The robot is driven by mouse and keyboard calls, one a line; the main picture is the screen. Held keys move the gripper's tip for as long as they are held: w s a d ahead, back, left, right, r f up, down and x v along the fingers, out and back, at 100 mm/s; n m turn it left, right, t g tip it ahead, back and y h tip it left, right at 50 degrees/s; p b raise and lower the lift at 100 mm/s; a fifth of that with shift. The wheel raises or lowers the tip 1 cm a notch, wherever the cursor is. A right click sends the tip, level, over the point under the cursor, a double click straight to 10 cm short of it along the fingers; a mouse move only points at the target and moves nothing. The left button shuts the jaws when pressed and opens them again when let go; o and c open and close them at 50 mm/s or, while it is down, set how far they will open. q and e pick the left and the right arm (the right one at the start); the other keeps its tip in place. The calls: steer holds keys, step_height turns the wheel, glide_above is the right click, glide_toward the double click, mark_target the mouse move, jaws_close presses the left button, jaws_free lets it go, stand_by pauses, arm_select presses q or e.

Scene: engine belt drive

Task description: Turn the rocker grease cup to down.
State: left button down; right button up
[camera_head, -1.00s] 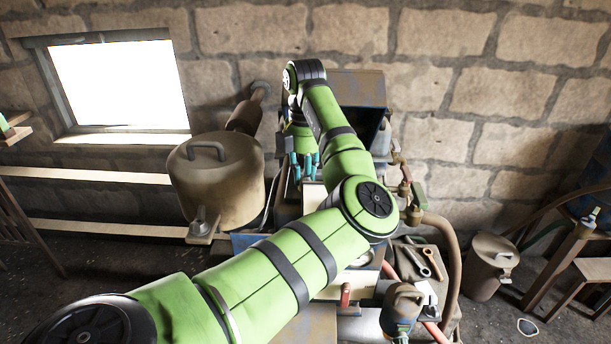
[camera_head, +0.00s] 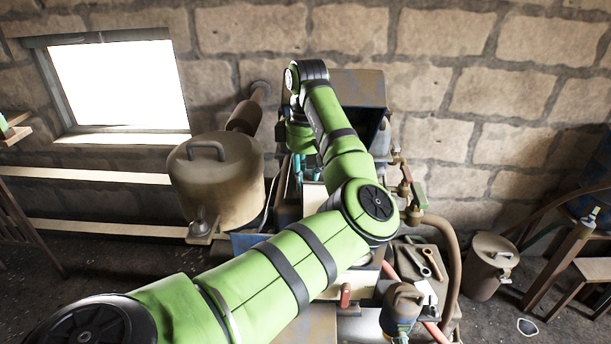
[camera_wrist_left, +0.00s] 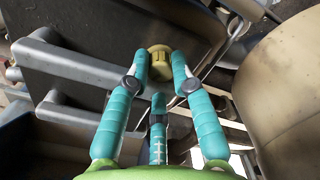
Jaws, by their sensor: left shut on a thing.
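The rocker grease cup looks to be the small brass-yellow knob (camera_wrist_left: 159,62) in the left wrist view. My left gripper (camera_wrist_left: 160,82) has its teal fingers around this knob, one finger on each side and a third below, and is shut on it. In the head view my left gripper (camera_head: 299,165) is at the engine, mostly hidden behind my own green wrist. The knob is hidden there. My right gripper is in neither view.
A large tan tank (camera_head: 218,185) stands close to the left of my gripper. A dark metal hopper (camera_head: 358,95) is behind my wrist. Brass valves and a pipe (camera_head: 447,250) are to the right. Wrenches (camera_head: 425,262) lie on a bench at the front right.

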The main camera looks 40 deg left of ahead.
arm_select(q)
steer(key=m, duration=0.6)
steer(key=shift+m, duration=0.3)
steer(key=m, duration=0.5)
stand_by(0.4)
steer(key=c, duration=1.1)
jaws_free()
steer(key=shift+o, duration=0.2)
